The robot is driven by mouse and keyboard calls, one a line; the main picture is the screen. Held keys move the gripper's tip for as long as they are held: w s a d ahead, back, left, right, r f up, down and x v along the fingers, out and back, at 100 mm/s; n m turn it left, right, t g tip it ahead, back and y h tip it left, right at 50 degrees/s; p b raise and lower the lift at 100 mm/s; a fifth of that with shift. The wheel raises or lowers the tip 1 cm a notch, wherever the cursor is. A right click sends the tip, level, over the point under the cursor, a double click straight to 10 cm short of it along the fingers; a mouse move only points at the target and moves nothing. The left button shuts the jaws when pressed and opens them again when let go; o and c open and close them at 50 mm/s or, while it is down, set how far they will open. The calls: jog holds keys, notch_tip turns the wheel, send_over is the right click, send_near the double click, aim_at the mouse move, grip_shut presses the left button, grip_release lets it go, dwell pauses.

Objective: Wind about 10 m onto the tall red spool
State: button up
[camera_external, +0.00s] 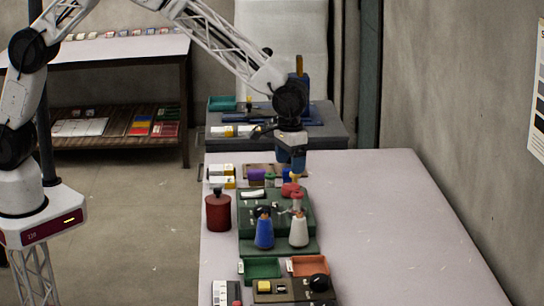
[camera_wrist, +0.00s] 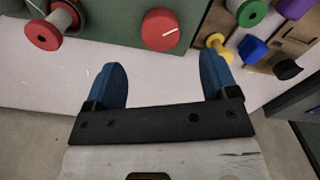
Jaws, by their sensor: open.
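My gripper (camera_external: 291,168) hangs over the far right end of the green winding machine (camera_external: 247,207), its blue fingers pointing down. In the wrist view my gripper (camera_wrist: 164,78) is open, with only pale tabletop between the fingers. A red-flanged spool (camera_wrist: 43,35) with a pale core sits on the machine at the upper left of the wrist view; I cannot tell its height. A red round dial (camera_wrist: 160,30) with a white mark is on the machine's green face, ahead of the fingers and apart from them. A blue cone (camera_external: 265,233) and a white cone (camera_external: 299,232) stand at the machine's near side.
A wooden rack holds a green spool (camera_wrist: 251,13), a yellow spool (camera_wrist: 216,42) and several others, close to the right finger. A dark red canister (camera_external: 218,212) stands left of the machine. Green (camera_external: 262,268) and orange (camera_external: 311,266) trays lie nearer. The table's right side is clear.

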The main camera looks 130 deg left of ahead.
aim_at(290, 186)
jog(key=shift+n, duration=0.5)
jog(key=shift+f, duration=0.2)
jog(key=shift+f, duration=3.75)
jog(key=shift+c, duration=0.2)
jog(key=c, duration=0.9)
